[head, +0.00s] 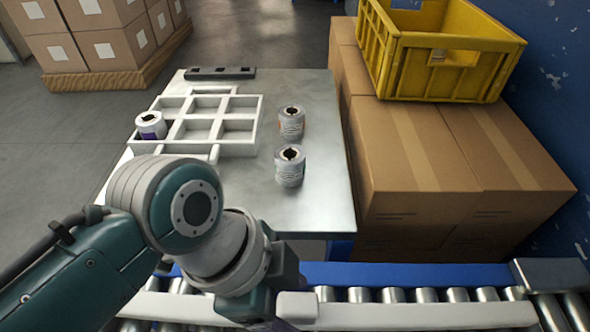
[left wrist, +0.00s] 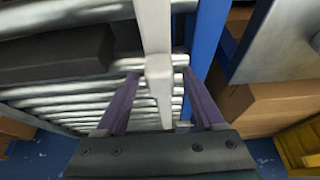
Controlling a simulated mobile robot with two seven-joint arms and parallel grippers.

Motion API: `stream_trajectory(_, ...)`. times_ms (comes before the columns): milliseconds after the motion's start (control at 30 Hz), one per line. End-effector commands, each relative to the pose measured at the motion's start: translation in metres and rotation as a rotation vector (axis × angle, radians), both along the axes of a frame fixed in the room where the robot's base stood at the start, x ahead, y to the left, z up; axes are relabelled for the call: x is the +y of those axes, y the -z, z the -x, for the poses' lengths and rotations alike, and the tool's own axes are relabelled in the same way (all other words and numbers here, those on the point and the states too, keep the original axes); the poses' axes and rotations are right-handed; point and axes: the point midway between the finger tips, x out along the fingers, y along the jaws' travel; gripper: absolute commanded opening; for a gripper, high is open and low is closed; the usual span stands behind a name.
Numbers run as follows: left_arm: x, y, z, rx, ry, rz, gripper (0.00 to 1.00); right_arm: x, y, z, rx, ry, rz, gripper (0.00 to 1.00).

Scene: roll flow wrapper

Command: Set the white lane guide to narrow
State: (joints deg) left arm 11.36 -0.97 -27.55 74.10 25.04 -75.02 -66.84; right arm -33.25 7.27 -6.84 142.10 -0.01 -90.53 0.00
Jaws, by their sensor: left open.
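The white lane guide (head: 400,315) is a long bar lying along the roller conveyor, with a raised white block (head: 297,306) partway along it. The left wrist view shows the bar (left wrist: 153,25) and its block (left wrist: 160,72) between my fingers. My left gripper (left wrist: 160,82) is open, with one purple finger on each side of the guide; I cannot tell whether either touches it. In the head view my left arm hides most of the gripper and part of the guide. My right gripper is in neither view.
A blue conveyor rail (head: 400,275) runs between the rollers (head: 425,295) and a metal table (head: 320,205). The table holds a white divided tray (head: 259,125) and several rolls. Cartons (head: 430,150) and a yellow crate (head: 440,55) stand at right. A dark block (left wrist: 55,50) sits over the rollers.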

Motion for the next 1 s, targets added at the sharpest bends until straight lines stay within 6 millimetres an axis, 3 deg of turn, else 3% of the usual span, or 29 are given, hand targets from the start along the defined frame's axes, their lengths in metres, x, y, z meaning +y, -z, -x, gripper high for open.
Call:
stream_trajectory(167,0.0000,-0.0006,-0.0001,0.000,0.000,0.000,0.68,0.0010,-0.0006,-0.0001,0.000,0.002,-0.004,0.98)
stream_trajectory(767,0.0003,-0.0006,0.0000,0.000,0.000,0.000,0.00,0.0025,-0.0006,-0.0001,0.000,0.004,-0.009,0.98)
stream_trajectory(1000,0.0003,-0.0006,0.0000,0.000,-0.001,0.000,0.00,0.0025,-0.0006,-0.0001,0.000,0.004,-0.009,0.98)
